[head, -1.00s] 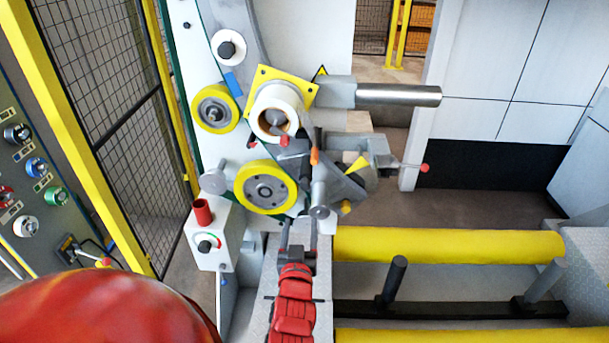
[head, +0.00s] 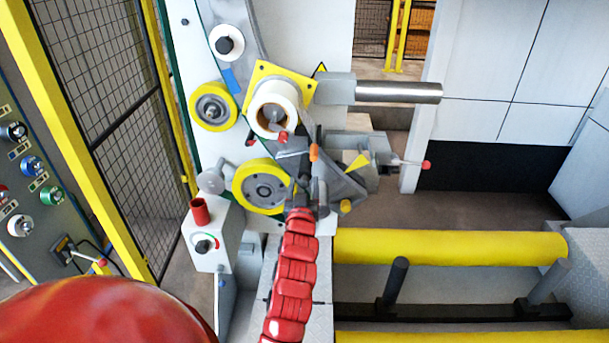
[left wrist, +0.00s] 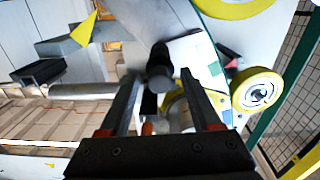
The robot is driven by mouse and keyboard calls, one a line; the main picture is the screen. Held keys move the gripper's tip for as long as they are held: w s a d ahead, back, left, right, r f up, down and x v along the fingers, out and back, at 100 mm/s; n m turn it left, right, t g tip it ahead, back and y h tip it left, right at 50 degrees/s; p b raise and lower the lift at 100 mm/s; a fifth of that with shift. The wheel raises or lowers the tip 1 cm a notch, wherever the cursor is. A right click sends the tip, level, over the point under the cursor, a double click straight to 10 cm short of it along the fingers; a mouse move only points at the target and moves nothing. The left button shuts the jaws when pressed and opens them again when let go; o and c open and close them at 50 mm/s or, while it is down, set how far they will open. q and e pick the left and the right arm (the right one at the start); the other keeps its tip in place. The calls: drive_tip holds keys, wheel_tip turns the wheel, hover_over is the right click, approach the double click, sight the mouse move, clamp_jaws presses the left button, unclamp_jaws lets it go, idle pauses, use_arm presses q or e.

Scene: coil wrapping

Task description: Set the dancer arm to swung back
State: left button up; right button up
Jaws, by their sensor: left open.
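My left gripper (head: 304,190) reaches up to the lower part of the wrapping head, beside the lower yellow-rimmed roller (head: 264,187). In the left wrist view its two dark fingers (left wrist: 160,95) are spread apart. A dark round-ended post (left wrist: 159,70) stands between or just beyond the fingertips; contact cannot be told. It seems to belong to the grey arm assembly with an orange tip (head: 314,153), which looks like the dancer arm, partly hidden by my gripper. My right gripper is in neither view.
A white film roll (head: 273,108) on a yellow plate sits above. A steel bar (head: 398,93) and a red-knobbed lever (head: 426,165) project right. A dial box (head: 205,245) is at lower left, a mesh fence (head: 95,110) at left and a yellow roller (head: 450,246) at lower right.

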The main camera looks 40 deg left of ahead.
use_arm(q)
drive_tip(key=shift+p+x, duration=0.3)
drive_tip(key=shift+x, duration=0.8)
clamp_jaws()
idle(0.8)
